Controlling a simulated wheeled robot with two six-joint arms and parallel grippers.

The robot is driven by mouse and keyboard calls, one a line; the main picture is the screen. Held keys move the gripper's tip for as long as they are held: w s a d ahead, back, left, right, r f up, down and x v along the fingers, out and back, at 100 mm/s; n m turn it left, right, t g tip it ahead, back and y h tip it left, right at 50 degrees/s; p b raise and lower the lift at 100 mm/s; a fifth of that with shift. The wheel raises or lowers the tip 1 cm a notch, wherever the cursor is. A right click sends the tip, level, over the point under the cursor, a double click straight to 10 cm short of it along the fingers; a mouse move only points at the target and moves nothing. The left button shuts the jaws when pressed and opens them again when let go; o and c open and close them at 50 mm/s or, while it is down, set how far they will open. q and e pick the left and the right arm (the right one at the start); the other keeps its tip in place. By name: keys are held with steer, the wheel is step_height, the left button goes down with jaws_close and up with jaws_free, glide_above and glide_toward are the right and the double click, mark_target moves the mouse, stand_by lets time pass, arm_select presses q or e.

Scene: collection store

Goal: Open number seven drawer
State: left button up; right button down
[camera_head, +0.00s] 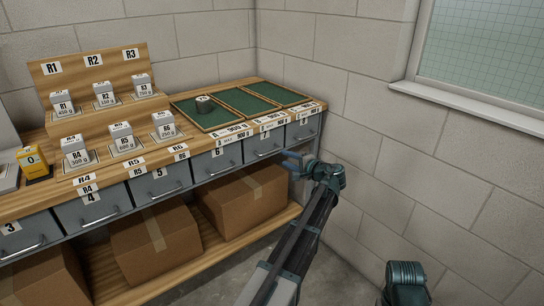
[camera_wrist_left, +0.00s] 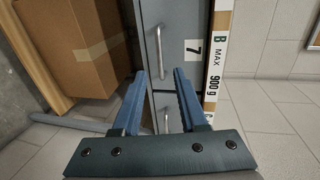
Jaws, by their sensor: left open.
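The number seven drawer (camera_head: 261,147) is a grey front under the counter, closed, below the B label. In the left wrist view its front (camera_wrist_left: 181,20) carries the number 7 plate and a silver bar handle (camera_wrist_left: 159,50). My left gripper (camera_head: 291,160) is in front of the drawers at the right end. Its blue fingers (camera_wrist_left: 170,73) are open and empty. In the left wrist view a second handle (camera_wrist_left: 166,121), on the neighbouring drawer, shows between the fingers, beyond them. The seven handle lies past the fingertips, apart from them. My right gripper is not in view.
Drawer 8 (camera_head: 304,128) is at the right end; drawer 6 (camera_head: 217,160) is on the other side of seven. Cardboard boxes (camera_head: 243,200) stand on the lower shelf. Green-lined trays (camera_head: 240,103) and labelled weights are on top. A block wall (camera_head: 420,150) is close on the right.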

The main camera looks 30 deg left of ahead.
mark_target(270, 152)
arm_select(q)
steer(key=b+x, duration=0.1)
steer(key=x, duration=0.8)
steer(key=shift+w+a+f+b, duration=0.1)
steer(key=shift+w+a+b, duration=0.05)
steer(key=shift+a+b, duration=0.15)
jaws_close()
stand_by(1.0)
